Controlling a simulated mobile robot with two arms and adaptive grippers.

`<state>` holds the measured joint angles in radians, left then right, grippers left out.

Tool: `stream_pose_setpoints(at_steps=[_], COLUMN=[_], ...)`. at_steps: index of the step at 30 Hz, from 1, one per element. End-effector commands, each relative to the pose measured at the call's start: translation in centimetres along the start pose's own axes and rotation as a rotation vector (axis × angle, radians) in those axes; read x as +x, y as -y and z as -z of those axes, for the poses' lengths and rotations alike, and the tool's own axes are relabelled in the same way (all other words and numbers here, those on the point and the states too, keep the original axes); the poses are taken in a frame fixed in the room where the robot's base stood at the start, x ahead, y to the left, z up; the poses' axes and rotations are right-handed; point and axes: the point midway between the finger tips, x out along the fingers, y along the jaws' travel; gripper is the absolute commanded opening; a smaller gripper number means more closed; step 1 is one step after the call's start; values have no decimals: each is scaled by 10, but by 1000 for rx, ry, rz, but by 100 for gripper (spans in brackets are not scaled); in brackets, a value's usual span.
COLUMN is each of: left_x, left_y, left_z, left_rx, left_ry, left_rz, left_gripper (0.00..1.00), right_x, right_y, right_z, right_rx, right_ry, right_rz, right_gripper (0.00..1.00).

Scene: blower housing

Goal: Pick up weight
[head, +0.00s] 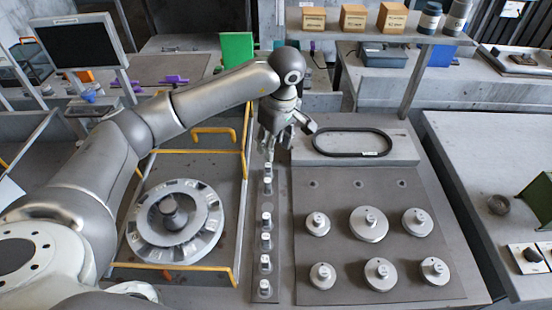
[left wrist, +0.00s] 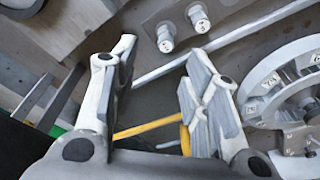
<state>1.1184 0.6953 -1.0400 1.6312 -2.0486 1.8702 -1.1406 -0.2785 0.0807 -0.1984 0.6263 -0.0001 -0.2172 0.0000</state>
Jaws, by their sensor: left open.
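Several large silver disc weights with knobs, such as the back middle one (head: 369,223), stand in two rows on the grey mat (head: 345,268) at right. Several small silver cylinder weights, such as one at the front (head: 264,263), stand in a line on a narrow dark strip. My left gripper (head: 272,142) is above the far end of that strip, pointing down. In the left wrist view my left gripper (left wrist: 160,58) has its fingers apart with nothing between them. Two small weights (left wrist: 165,38) show beyond the fingers there. My right gripper is not in view.
A round bladed wheel (head: 175,222) lies left of the strip, inside a yellow-railed frame (head: 240,190); it also shows in the left wrist view (left wrist: 275,90). A black oval ring (head: 352,142) lies behind the mat. A shelf with boxes (head: 353,18) stands at the back.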

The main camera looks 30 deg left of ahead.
Motion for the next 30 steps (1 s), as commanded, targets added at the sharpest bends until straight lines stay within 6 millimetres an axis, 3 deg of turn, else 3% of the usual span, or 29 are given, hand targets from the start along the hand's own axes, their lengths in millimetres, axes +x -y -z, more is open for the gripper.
stream_pose_setpoints(at_steps=[3,7,11,20,24,30], left_x=[20,37,46,79,94,98], left_y=[2,1,1,5,4,4], left_z=[0,0,1,1,1,1], left_rx=[-1,0,-1,-1,-1,0], left_ry=[0,1,-1,2,0,-1], left_rz=[8,5,3,6,3,2], left_gripper=[42,42,42,42,42,42], right_x=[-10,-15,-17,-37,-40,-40], right_y=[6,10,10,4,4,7], right_z=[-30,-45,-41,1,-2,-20], right_rx=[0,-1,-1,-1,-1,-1], right_ry=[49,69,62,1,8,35], right_rz=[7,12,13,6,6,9], right_gripper=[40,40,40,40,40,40])
